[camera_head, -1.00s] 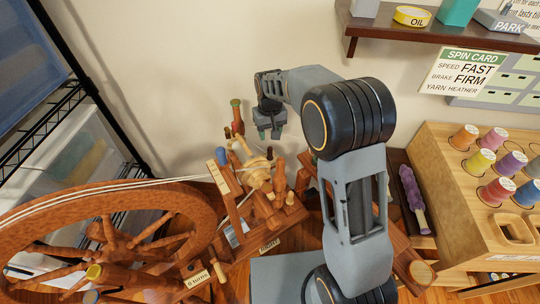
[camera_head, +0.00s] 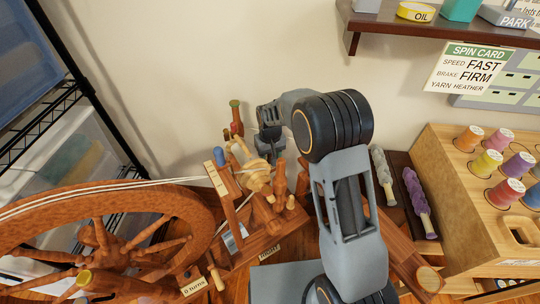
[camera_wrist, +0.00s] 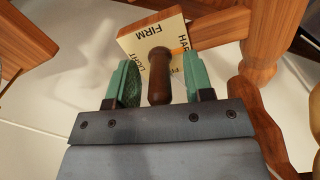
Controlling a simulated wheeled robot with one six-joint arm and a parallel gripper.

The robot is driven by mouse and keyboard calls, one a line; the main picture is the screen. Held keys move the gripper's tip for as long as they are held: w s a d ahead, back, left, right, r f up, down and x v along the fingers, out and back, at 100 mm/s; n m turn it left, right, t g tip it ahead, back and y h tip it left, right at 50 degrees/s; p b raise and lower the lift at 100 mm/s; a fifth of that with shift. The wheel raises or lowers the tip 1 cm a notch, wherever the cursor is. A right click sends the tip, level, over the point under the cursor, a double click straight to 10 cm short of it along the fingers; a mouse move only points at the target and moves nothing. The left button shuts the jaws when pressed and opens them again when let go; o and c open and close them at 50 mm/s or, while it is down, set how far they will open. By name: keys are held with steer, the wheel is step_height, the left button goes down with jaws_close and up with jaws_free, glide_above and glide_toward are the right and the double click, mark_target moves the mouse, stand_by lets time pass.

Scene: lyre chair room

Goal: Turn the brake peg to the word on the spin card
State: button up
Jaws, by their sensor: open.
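The spin card (camera_head: 467,68) on the wall at the upper right reads SPEED FAST, BRAKE FIRM, YARN HEATHER. In the wrist view, the dark brown turned brake peg (camera_wrist: 159,78) stands in front of a cream word plate (camera_wrist: 135,43). FIRM is at the plate's far side, seen upside down, and HARD is at its right. Other words at the near side are partly hidden. My gripper (camera_wrist: 160,82) is open, with one green finger on each side of the peg and gaps showing. In the head view my gripper (camera_head: 270,145) is behind the spinning wheel's bobbin area, its fingers largely hidden.
The spinning wheel (camera_head: 30,214) fills the lower left, its bobbin (camera_head: 258,178) and wooden posts close to my gripper. Wooden legs flank the plate in the wrist view. A spool box (camera_head: 440,165) stands at right, below a dark shelf (camera_head: 440,28).

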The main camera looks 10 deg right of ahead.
jaws_close()
stand_by(0.3)
steer(key=shift+r+n, duration=0.1)
steer(key=shift+n, duration=0.2)
steer(key=n+p, duration=0.2)
steer(key=n, duration=0.3)
steer(key=shift+p, duration=0.3)
steer(key=n+p, duration=0.1)
steer(key=n, duration=0.4)
steer(key=shift+n, duration=0.4)
steer(key=shift+n+p, duration=0.3)
jaws_free()
